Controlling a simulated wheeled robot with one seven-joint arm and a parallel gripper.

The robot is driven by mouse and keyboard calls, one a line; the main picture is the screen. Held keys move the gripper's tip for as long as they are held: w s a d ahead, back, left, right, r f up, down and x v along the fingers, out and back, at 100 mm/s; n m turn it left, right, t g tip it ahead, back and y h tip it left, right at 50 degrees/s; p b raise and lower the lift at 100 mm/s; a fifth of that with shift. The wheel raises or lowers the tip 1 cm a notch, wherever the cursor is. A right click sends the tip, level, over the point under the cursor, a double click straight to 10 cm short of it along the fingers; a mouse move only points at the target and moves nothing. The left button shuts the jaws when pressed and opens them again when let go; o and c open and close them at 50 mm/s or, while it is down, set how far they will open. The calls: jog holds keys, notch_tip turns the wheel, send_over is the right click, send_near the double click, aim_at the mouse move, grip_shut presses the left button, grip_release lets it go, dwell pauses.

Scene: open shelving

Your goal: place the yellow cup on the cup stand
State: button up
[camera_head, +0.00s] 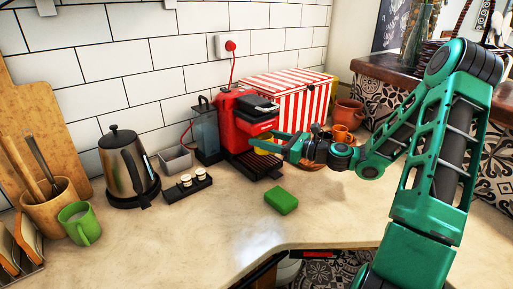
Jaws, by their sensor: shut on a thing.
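The yellow cup (264,149) is at the front of the red coffee machine (232,117), mostly hidden behind my green gripper (268,143). My gripper reaches in from the right and is shut on the cup. A dark slatted stand (262,172) juts from the foot of the machine, below the cup. I cannot tell whether the cup touches it.
A green sponge (281,201) lies on the counter in front of the machine. A black pod holder (186,188), a kettle (126,167) and a green mug (79,222) stand to the left. Orange cups (342,134) stand behind my arm.

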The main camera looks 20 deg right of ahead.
jog(key=shift+x, duration=0.8)
jog(key=shift+w+a+f, duration=0.15)
jog(key=shift+f, duration=1.6)
jog(key=o, duration=1.1)
jog(key=v, duration=1)
jog(key=shift+s, duration=0.25)
jog(key=shift+v, duration=0.95)
jog(key=shift+w, duration=0.1)
